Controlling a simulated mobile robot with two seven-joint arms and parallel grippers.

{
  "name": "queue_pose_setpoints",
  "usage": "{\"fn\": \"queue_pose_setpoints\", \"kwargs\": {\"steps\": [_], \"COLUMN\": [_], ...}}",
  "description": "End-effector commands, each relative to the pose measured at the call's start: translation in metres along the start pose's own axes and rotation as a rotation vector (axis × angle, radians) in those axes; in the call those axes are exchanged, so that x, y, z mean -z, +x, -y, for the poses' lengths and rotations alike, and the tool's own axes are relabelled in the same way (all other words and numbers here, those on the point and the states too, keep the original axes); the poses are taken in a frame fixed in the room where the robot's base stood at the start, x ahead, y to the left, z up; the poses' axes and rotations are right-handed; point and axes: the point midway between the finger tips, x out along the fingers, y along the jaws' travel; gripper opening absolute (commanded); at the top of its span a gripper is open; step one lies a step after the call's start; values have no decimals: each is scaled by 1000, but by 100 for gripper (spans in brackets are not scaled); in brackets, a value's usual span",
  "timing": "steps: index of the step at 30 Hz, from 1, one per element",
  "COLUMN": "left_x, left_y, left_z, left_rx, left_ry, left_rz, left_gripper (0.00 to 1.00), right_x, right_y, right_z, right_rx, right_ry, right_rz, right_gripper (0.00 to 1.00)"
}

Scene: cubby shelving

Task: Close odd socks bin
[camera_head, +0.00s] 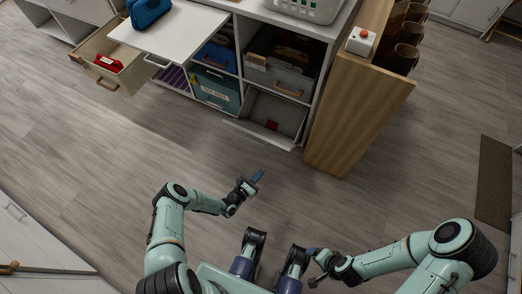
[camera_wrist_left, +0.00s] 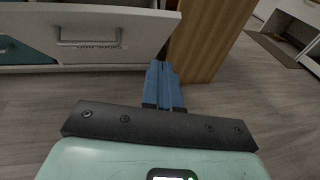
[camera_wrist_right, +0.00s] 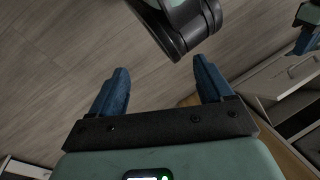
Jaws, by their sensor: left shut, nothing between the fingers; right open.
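The odd socks bin (camera_head: 258,132) is the lower right compartment of the shelving.
A wooden side panel (camera_head: 345,120) stands right of the bin. A teal bin (camera_head: 215,90) and a grey bin (camera_head: 285,78) fill neighbouring cubbies. An open drawer (camera_head: 125,75) and a pulled-out white board (camera_head: 170,30) jut out at the left. The floor before the shelving is clear.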

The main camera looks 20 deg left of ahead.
Motion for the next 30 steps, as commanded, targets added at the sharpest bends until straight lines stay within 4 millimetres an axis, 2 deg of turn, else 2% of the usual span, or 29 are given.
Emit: {"fn": "queue_pose_setpoints", "kwargs": {"steps": [1, 3, 6, 11, 22, 25, 30], "left_x": [11, 16, 17, 17, 17, 0, -12], "left_y": [-2, -4, -2, 18, 95, 105, 116], "left_z": [-18, -36, -46, -50, -65, -69, -72], "left_rx": [-88, -170, -214, -212, -208, -208, -208], "left_ry": [-29, -51, -61, -60, -59, -60, -60], "left_rz": [12, 24, 32, 33, 33, 34, 32], "left_gripper": [0, 0, 0, 0, 0, 0, 0], "right_x": [-4, -7, -6, 6, 62, 64, 66], "right_y": [7, 9, 12, 20, 56, 53, 53], "right_z": [-2, -2, -3, -6, -20, -19, -19], "right_rx": [2, 4, 5, 4, -6, -5, -5], "right_ry": [-6, -13, -17, -14, -1, -1, -1], "right_rz": [12, 19, 17, -15, -172, -177, -185], "right_gripper": [80, 80, 80, 80, 80, 80, 80]}}
